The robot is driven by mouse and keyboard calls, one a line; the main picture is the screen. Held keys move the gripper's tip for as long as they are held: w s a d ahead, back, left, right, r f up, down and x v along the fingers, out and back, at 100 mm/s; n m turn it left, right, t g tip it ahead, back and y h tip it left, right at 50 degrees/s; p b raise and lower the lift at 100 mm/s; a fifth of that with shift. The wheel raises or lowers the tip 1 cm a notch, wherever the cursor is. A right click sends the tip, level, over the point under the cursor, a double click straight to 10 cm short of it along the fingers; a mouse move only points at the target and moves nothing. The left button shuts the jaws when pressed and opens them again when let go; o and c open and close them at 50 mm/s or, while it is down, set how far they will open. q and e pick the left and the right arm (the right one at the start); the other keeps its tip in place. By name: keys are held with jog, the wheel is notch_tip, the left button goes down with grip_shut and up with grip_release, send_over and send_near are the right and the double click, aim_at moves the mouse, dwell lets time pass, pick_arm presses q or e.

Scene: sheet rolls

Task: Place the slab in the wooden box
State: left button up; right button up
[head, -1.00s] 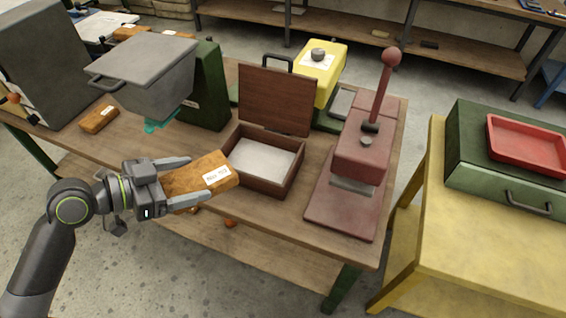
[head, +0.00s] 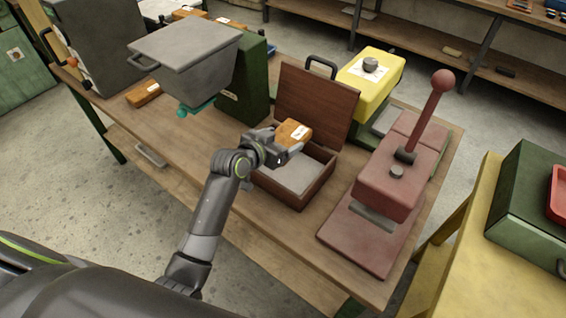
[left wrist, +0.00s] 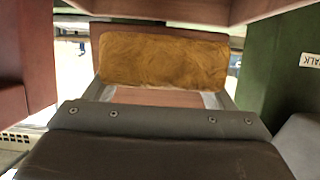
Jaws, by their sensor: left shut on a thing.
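An orange-brown slab (head: 293,132) with a white label is held in my left gripper (head: 283,140), which is shut on it. The slab is above the back left part of the open wooden box (head: 314,190), in front of its raised lid (head: 318,100). The box has dark red-brown walls and a pale floor (head: 293,172); part of its inside is hidden by the gripper. In the left wrist view the slab (left wrist: 163,60) lies between the fingers. My right gripper is not in view.
A red press (head: 385,190) with an upright lever stands right of the box. A yellow machine (head: 370,85) is behind the lid. A grey hopper on a green stand (head: 245,95) is to the left. A similar brown slab (head: 143,94) lies on the bench at left.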

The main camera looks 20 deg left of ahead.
pick_arm(q)
notch_tip(320, 180, down, 7)
jog(key=shift+f, duration=0.1)
dwell(0.3)
jog(key=shift+f+b, duration=0.6)
jog(key=o, duration=1.3)
jog(key=shift+s+f, duration=0.15)
jog(key=shift+c, duration=0.2)
